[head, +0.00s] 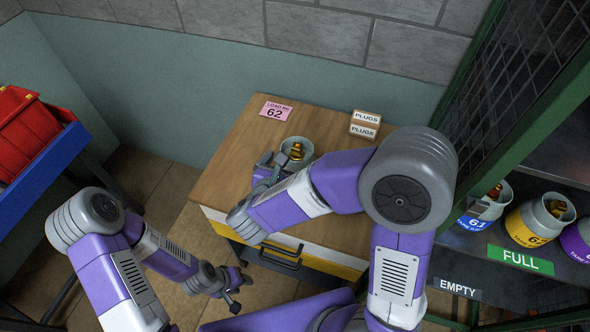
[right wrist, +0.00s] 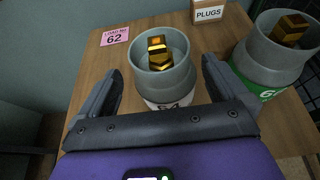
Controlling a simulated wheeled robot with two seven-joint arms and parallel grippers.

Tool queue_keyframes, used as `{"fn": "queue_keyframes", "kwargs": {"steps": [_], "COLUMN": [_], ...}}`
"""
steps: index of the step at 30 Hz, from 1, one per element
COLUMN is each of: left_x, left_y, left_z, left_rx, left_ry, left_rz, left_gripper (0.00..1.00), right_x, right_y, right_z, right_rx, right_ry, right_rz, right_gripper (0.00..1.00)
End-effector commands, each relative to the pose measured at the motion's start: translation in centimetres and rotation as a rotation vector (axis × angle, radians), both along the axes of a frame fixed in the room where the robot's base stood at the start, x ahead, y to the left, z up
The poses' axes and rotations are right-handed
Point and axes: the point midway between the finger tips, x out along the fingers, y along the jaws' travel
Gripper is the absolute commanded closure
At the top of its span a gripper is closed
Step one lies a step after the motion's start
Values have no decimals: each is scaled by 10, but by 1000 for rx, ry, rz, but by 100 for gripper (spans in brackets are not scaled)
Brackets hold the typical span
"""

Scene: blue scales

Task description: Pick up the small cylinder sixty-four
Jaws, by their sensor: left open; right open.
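The small grey cylinder sixty-four (right wrist: 162,75) stands upright on the wooden table, with a white band whose number is partly covered by my gripper. A brass-coloured fitting shows in its open top. It also shows in the head view (head: 297,148). My right gripper (right wrist: 162,82) is open, with one finger on each side of the cylinder and visible gaps. In the head view my right gripper (head: 270,167) is at the cylinder's left side. My left gripper (head: 232,288) is open and empty, low beside the table.
A green-banded cylinder (right wrist: 262,65) stands close to the right on the wooden table (head: 225,150). A caged shelf with a FULL sign (head: 527,259) holds more cylinders. Red bins (head: 25,130) are at left.

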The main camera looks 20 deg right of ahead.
Motion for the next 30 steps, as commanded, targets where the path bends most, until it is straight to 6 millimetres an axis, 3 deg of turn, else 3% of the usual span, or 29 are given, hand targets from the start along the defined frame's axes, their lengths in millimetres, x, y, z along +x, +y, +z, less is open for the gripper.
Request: {"fn": "queue_keyframes", "kwargs": {"steps": [18, 26, 30], "left_x": [0, 0, 0], "left_y": [0, 0, 0], "left_z": [-2, -2, -2], "left_rx": [0, 0, 0], "left_ry": [0, 0, 0], "left_rz": [0, 0, 0], "left_gripper": [57, 57, 57], "right_x": [57, 60, 60], "right_y": [-36, -37, -37], "right_z": [-27, -28, -27], "right_rx": [0, 0, 0], "right_ry": [0, 0, 0], "right_rz": [-1, 1, 1], "right_gripper": [0, 0, 20]}}
